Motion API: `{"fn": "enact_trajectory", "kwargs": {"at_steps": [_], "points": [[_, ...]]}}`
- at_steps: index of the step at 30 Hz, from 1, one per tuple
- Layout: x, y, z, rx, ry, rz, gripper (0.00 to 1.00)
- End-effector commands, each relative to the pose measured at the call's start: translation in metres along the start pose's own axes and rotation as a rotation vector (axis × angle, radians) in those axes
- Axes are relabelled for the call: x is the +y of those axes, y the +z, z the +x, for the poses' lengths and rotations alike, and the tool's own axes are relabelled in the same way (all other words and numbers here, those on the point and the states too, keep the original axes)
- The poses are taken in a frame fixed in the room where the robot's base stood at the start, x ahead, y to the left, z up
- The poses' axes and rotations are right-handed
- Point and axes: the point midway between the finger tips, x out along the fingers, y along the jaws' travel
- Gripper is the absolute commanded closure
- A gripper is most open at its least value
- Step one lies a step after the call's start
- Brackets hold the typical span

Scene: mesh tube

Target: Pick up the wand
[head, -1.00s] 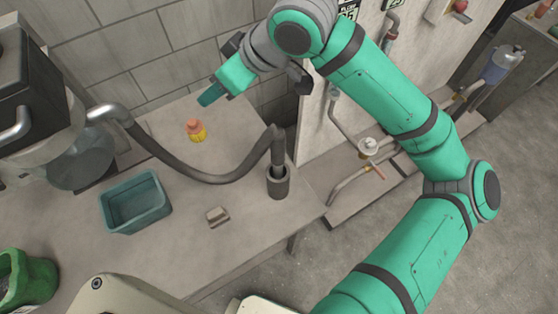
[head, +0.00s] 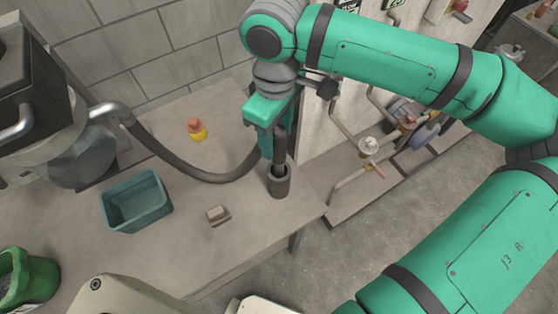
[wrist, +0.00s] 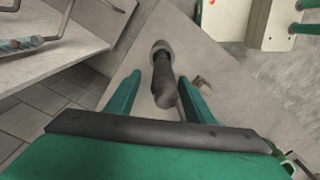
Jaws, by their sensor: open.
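The wand (head: 280,147) is a dark grey handle at the end of a grey hose. It stands upright in a dark cylindrical holder (head: 279,184) near the right end of the table. My gripper (head: 268,140) points down just behind the wand, with part of it hidden by the wand. In the wrist view the wand (wrist: 164,80) lies between the two green fingers of my gripper (wrist: 158,92), which are open and apart from it. The holder's rim (wrist: 160,47) shows beyond the wand.
The hose (head: 200,174) runs left to a metal vessel (head: 80,155). A teal bin (head: 135,202), a small grey block (head: 218,215) and a yellow bottle with an orange top (head: 197,130) stand on the table (head: 180,250). Wall pipes (head: 350,150) are to the right.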

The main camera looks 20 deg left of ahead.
Motion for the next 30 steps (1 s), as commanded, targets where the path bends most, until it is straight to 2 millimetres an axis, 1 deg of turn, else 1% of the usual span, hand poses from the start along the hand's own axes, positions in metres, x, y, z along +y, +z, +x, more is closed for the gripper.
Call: {"fn": "enact_trajectory", "kwargs": {"at_steps": [1, 7, 12, 16, 20, 26, 29, 30], "points": [[-0.001, 0.000, 0.005, 0.000, -0.001, 0.000, 0.52], [-0.001, 0.002, 0.016, 0.000, 0.000, 0.001, 0.52], [-0.004, 0.009, 0.040, -0.001, 0.000, 0.000, 0.52], [-0.004, 0.008, 0.055, 0.001, 0.000, 0.001, 0.52], [-0.004, 0.008, 0.061, 0.002, 0.000, 0.002, 0.52], [-0.004, 0.008, 0.062, 0.003, 0.000, 0.002, 0.52], [-0.004, 0.008, 0.061, 0.003, 0.000, 0.002, 0.73], [-0.004, 0.008, 0.061, 0.003, 0.000, 0.002, 0.83]]}}
